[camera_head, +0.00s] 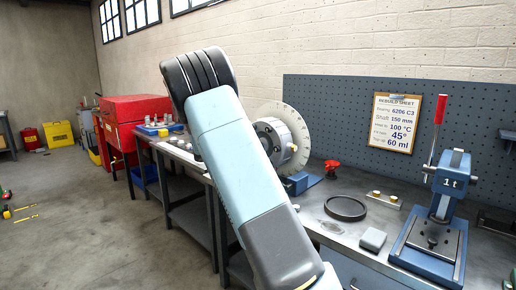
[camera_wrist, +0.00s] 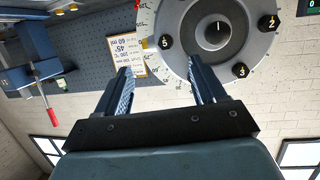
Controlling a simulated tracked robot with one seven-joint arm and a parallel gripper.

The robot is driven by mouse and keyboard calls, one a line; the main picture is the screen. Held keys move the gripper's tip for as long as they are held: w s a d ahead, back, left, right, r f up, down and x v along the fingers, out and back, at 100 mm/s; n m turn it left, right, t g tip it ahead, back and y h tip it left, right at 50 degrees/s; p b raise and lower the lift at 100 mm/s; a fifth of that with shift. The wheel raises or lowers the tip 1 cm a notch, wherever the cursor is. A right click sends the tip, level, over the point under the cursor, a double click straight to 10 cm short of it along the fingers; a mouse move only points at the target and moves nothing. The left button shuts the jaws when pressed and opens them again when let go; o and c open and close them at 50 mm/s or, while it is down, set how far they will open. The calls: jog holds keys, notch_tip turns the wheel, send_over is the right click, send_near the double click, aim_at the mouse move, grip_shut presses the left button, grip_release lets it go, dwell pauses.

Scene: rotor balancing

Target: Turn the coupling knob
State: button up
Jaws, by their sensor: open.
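The coupling knob (camera_wrist: 217,34) is a dark round piece with a white line, at the centre of a grey rotor hub (camera_wrist: 185,35) in the wrist view. Black studs marked 5 (camera_wrist: 165,43), 3 (camera_wrist: 240,70) and 2 (camera_wrist: 267,22) surround it. My gripper (camera_wrist: 163,68) is open, with nothing between its fingers. Its right fingertip overlaps the hub's lower edge in the picture, below the knob; I cannot tell whether it touches. In the head view the hub (camera_head: 287,140) stands before a pale graduated disc (camera_head: 297,117). My arm partly covers it there and hides my gripper.
On the bench (camera_head: 310,210) are a red knob-like part (camera_head: 332,165), a black ring (camera_head: 345,208), a grey block (camera_head: 373,239) and a blue press (camera_head: 443,200) with a red-handled lever. A rebuild sheet (camera_head: 394,122) hangs on the pegboard (camera_head: 340,110). The floor at left is mostly clear.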

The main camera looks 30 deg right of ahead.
jog(key=w+a+f+t+h, duration=0.2)
jog(key=w+a+f+t, duration=0.1)
jog(key=w, duration=0.5)
jog(key=x, duration=1.3)
jog(key=shift+w+d+r, duration=0.15)
jog(key=shift+d+r, duration=0.1)
jog(key=shift+d, duration=0.15)
jog(key=shift+r, duration=0.1)
jog(key=c, duration=1.1)
